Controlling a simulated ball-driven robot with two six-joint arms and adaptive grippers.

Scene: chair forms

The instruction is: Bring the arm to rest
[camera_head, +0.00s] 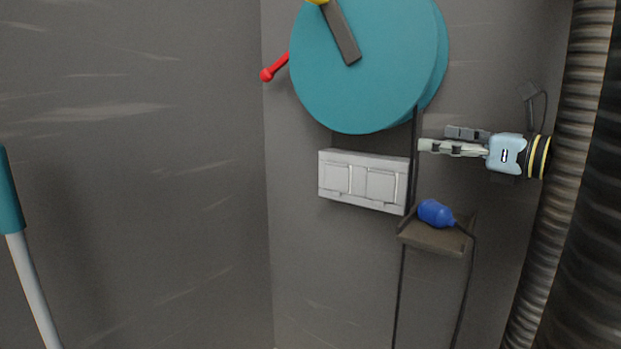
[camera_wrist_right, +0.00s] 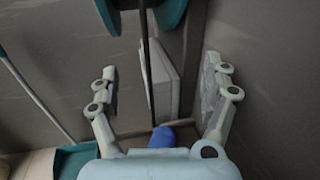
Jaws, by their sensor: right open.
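My right gripper (camera_head: 436,140) comes in from the right in the head view, in front of the grey wall and beside the cable below the teal reel. Its fingers point left. In the right wrist view the two fingers (camera_wrist_right: 163,78) stand wide apart with nothing between them touching. The gripper is open and empty. It is above and to the right of a blue plug-like piece (camera_head: 436,213), which also shows low in the wrist view (camera_wrist_right: 163,139). My left gripper does not show in either view.
A teal reel (camera_head: 365,85) with a red handle (camera_head: 274,68) is on the wall. A white double socket box (camera_head: 362,182) sits below it. A small brown shelf (camera_head: 434,238) carries the blue piece. A ribbed hose (camera_head: 567,140) runs down the right. A teal-and-white pole (camera_head: 30,280) stands at left.

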